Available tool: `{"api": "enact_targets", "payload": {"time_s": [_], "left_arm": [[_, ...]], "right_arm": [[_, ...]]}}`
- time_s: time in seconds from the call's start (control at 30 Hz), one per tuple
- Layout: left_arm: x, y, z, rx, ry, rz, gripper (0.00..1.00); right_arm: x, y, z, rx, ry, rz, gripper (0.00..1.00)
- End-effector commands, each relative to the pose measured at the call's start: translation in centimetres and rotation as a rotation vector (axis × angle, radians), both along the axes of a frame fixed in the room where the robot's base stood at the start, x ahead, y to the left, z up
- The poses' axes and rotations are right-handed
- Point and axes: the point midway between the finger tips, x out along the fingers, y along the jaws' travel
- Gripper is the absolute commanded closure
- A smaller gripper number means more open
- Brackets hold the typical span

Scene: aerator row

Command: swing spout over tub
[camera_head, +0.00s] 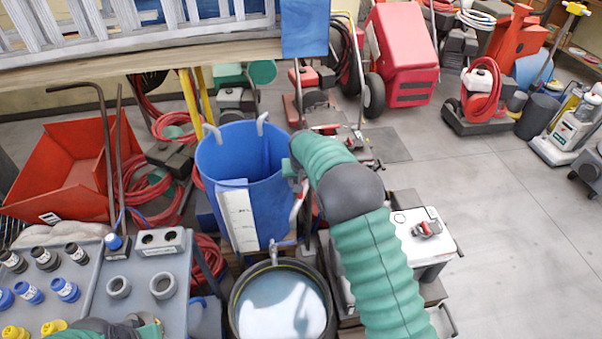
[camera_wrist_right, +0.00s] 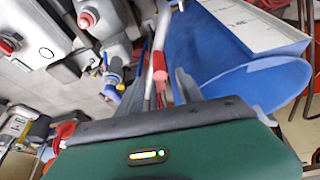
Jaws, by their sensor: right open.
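A large blue tank (camera_head: 250,165) with a white strip on its front stands in the middle of the head view. A metal spout (camera_head: 274,254) below it points over a round dark tub (camera_head: 240,290) holding pale liquid. A red-and-white lever (camera_head: 299,200) stands beside the tank; it also shows in the right wrist view (camera_wrist_right: 160,66). My right gripper (camera_wrist_right: 158,88) is open, with the lever between or just beyond its fingers; contact is unclear. In the head view its fingers are mostly hidden by my wrist. Part of my left gripper (camera_head: 148,328) shows at the bottom edge; its jaws are unclear.
A grey tray (camera_head: 88,290) with several coloured fittings lies at the left. A red bin (camera_head: 75,175) and red hoses stand behind it. A white-topped box (camera_head: 440,245) stands right of my right arm. Open floor (camera_head: 510,215) lies further right.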

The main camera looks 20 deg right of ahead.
Motion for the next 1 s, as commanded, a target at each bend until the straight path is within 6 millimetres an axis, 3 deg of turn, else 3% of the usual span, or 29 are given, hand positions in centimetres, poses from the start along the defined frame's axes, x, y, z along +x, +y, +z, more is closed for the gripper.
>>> {"api": "enact_targets", "payload": {"time_s": [0.1,0.3,0.77,0.87,0.97,1.0], "left_arm": [[0.0,0.0,-0.1,0.0,0.0,0.0,0.64],[0.0,0.0,-0.1,0.0,0.0,0.0,0.64],[0.0,0.0,0.0,0.0,0.0,0.0,0.64],[0.0,0.0,0.1,0.0,0.0,0.0,0.64],[0.0,0.0,0.2,0.0,0.0,0.0,0.64],[0.0,0.0,0.2,0.0,0.0,0.0,0.64]], "right_arm": [[-1.1,0.5,3.2,0.001,-0.003,0.001,0.57],[-2.5,0.9,6.5,0.001,0.0,0.0,0.57],[-3.6,1.1,7.2,0.005,0.007,0.004,0.57],[-6.9,1.9,7.1,0.021,0.028,0.028,0.57],[-12.9,3.6,6.7,0.038,0.06,0.086,0.57],[-15.7,4.4,6.3,0.043,0.074,0.115,0.57]]}}
